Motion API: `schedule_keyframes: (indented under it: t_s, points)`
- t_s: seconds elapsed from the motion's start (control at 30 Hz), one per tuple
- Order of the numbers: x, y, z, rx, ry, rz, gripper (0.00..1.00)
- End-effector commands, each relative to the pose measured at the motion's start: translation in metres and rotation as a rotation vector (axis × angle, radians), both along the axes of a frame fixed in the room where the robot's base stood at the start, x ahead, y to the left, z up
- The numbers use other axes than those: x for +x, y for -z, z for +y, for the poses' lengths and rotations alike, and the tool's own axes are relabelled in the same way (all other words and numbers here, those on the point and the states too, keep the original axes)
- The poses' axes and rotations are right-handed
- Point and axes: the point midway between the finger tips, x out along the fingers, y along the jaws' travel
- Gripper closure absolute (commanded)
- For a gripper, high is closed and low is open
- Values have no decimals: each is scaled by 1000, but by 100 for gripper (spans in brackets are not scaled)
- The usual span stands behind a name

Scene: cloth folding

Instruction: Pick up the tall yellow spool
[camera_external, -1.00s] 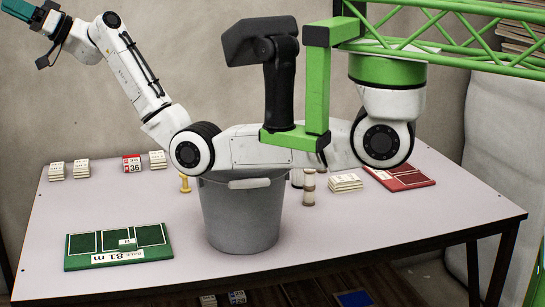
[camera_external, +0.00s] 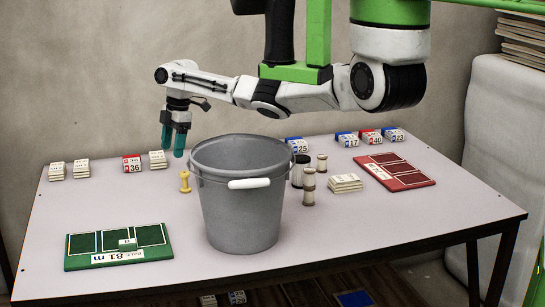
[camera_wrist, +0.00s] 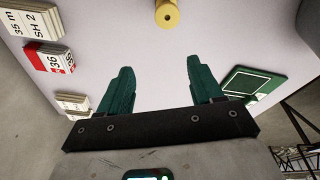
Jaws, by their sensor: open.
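The yellow spool (camera_external: 185,181) stands upright on the table (camera_external: 110,205), just left of the grey bucket. In the wrist view the spool (camera_wrist: 167,14) shows at the top edge, partly cut off, a little beyond my fingertips. My gripper (camera_external: 174,140) points down above the far left part of the table, behind and above the spool. Its two green fingers are apart and empty, as the wrist view also shows (camera_wrist: 155,80).
A large grey bucket (camera_external: 240,205) stands right of the spool. Card stacks (camera_external: 131,163) line the back edge. A green board (camera_external: 118,247) lies front left, a red board (camera_external: 394,170) at right. Small brownish spools (camera_external: 308,188) stand right of the bucket. The left-middle table is clear.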

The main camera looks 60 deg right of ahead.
Motion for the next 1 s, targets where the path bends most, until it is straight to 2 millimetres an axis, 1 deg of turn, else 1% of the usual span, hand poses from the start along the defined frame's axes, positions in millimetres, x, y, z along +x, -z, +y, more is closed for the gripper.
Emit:
schedule_keyframes:
  t_s: [0.03, 0.1, 0.17, 0.4, 0.5, 0.67, 0.77, 0.9, 1.0]
  points:
    - [-11, 3, -14, -21, 3, 32, 35]
    - [-20, 10, -24, -39, 3, 61, 35]
    - [-24, 16, -28, -45, 3, 74, 35]
    - [-23, 53, -24, -46, 3, 76, 35]
    - [-22, 63, -22, -45, 3, 75, 35]
    - [-21, 71, -22, -46, 4, 73, 35]
    - [-22, 84, -20, -47, 3, 73, 35]
    - [-21, 108, -17, -47, 4, 73, 35]
    - [-20, 116, -16, -46, 3, 71, 35]
